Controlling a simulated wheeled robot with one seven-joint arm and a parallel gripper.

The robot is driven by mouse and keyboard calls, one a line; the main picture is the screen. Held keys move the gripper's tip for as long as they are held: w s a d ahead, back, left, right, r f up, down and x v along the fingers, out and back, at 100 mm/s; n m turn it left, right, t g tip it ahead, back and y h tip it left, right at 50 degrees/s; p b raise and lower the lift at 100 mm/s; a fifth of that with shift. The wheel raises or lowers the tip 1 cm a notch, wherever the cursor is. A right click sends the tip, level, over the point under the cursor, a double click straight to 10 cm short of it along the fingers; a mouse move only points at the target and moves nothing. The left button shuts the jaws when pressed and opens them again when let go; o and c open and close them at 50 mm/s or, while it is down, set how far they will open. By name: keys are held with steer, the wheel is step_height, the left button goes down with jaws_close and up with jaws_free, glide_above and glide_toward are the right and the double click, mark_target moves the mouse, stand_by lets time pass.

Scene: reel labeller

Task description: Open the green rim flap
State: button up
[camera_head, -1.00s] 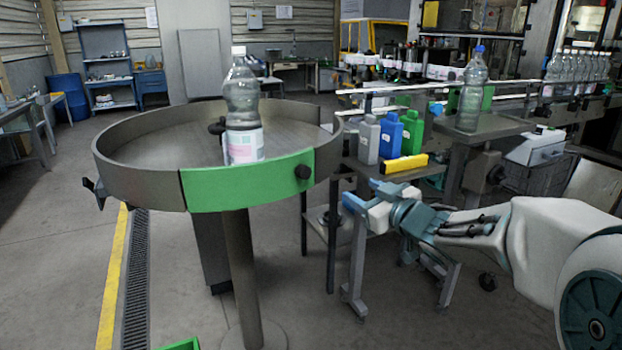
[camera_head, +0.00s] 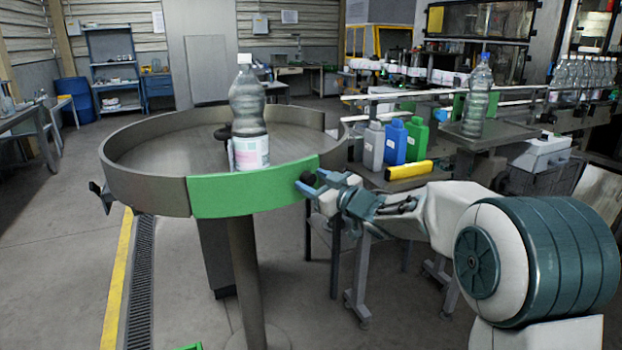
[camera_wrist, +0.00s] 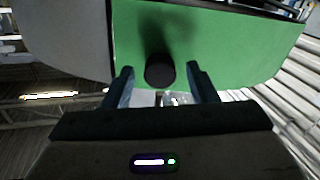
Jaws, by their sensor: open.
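The green rim flap (camera_head: 248,191) is a curved panel in the front of the round table's grey rim, flush with it. Its round black knob (camera_head: 306,182) is at the flap's right end. My gripper (camera_head: 309,185) is at the knob, its blue fingers partly hiding it. In the wrist view the flap (camera_wrist: 225,50) fills the upper part. The black knob (camera_wrist: 160,71) shows between the two open fingertips of my gripper (camera_wrist: 160,76). I cannot tell whether either finger touches the knob.
A clear bottle (camera_head: 249,115) with a white cap stands on the round table (camera_head: 145,195) just behind the flap. To the right, grey, blue and green jugs (camera_head: 395,141) and a yellow block (camera_head: 409,170) are on a side table.

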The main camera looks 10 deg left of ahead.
steer(key=shift+w+a, duration=0.45)
steer(key=shift+a, duration=0.15)
jaws_close()
steer(key=shift+s+d, duration=0.1)
